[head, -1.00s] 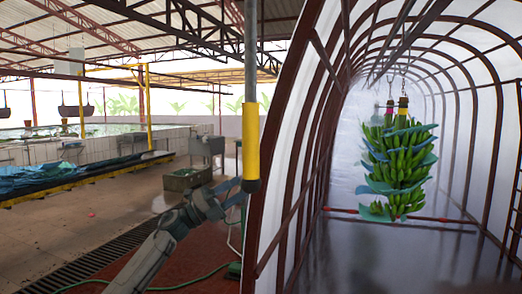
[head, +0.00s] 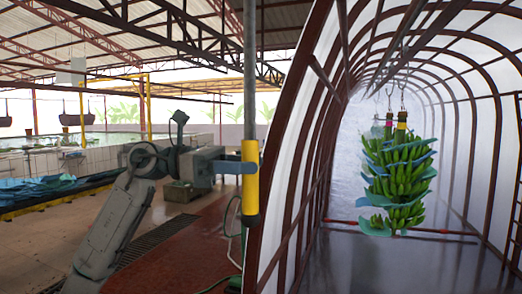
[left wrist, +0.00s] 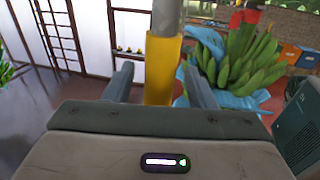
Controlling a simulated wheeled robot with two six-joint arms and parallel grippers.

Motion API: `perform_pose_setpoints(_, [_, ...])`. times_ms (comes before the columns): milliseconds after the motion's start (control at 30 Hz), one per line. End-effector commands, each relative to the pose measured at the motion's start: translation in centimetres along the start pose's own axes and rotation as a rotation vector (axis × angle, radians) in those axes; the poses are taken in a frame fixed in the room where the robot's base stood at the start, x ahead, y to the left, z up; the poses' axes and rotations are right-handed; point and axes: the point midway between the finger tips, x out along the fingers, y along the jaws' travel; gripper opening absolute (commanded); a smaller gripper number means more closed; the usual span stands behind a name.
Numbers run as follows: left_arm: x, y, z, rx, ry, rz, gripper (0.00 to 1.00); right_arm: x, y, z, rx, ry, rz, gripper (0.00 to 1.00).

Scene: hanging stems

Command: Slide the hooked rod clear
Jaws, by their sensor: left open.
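The hooked rod is a grey pole with a yellow sleeve (head: 250,185) and a dark lower end, hanging upright in the middle of the head view. No hook can be made out on it. My left gripper (head: 237,167) comes in from the left at the sleeve's height. In the left wrist view the yellow sleeve (left wrist: 162,60) stands between the two open fingers, with a gap on each side. Whether the fingertips reach past the sleeve is hard to tell. My right gripper is not in view.
A banana bunch (head: 398,170) with blue sheets hangs on chains inside the arched tunnel (head: 293,160) to the right. Its ribs stand close beside the rod. A green hose (head: 215,285) lies on the floor.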

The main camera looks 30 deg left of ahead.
Motion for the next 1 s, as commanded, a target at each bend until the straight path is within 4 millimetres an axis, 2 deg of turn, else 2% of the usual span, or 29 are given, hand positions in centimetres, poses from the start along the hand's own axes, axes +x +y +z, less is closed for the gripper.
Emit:
perform_pose_setpoints(33, [0.8,-0.1,0.4,-0.002,-0.003,-0.003,0.50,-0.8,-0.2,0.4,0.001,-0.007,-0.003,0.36])
perform_pose_setpoints(233, [2.5,0.0,0.2,-0.002,-0.002,-0.002,0.50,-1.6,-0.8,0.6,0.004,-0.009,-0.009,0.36])
perform_pose_setpoints(633, [3.1,0.0,0.0,-0.002,-0.001,0.001,0.50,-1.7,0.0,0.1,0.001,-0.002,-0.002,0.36])
perform_pose_setpoints(667, [3.1,0.0,0.0,-0.002,-0.001,0.001,0.46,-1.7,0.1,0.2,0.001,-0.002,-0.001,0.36])
perform_pose_setpoints(900, [3.1,0.0,0.0,-0.002,-0.001,0.001,0.00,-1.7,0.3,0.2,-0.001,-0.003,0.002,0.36])
perform_pose_setpoints(1000, [3.0,0.0,0.0,-0.002,-0.001,0.001,0.00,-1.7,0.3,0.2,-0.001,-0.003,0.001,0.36])
